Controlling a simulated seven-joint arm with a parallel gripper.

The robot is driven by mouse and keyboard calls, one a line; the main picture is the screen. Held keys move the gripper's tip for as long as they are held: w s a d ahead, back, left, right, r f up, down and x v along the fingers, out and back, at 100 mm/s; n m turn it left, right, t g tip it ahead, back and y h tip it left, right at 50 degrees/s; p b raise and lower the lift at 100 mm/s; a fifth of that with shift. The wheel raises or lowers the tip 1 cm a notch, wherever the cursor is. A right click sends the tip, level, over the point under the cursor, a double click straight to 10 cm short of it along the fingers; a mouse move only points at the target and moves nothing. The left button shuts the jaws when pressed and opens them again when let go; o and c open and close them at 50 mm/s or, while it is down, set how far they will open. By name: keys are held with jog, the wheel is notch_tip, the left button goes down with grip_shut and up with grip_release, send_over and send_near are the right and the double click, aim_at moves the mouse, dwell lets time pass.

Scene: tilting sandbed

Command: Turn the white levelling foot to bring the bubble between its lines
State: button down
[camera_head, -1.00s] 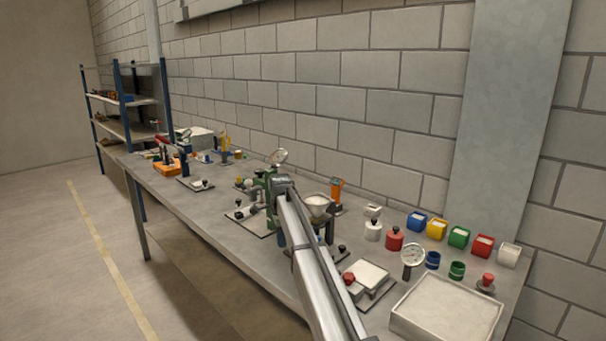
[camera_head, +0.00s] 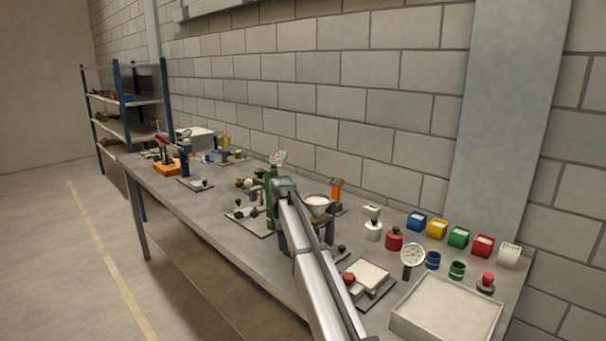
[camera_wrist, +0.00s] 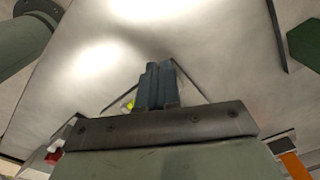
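My gripper shows in the wrist view (camera_wrist: 159,72) with its two blue-grey fingers side by side and touching, and nothing visible between them. They are set against a bright grey metal surface; I cannot tell whether they touch it. A shallow white sandbed tray (camera_head: 394,326) is at the front right of the bench, away from my gripper. I cannot make out the white levelling foot, the bubble or its lines in either view.
The grey bench (camera_head: 228,222) runs along a block wall. Several coloured bins line the back right. A green part (camera_wrist: 305,42) edges the wrist view.

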jog(key=shift+s+d, duration=0.1)
jog(key=shift+s, duration=0.1)
jog(key=shift+s+a, duration=0.1)
jog(key=shift+a, duration=0.1)
notch_tip(320, 180, up, 6)
dwell(0.8)
jog(key=shift+a, duration=0.1)
jog(key=shift+w+f, duration=0.25)
jog(key=shift+f, duration=0.75)
jog(key=shift+w+f, duration=0.2)
jog(key=shift+f, duration=0.75)
jog(key=shift+w+f, duration=0.25)
jog(key=shift+f, duration=0.75)
jog(key=shift+w, duration=0.3)
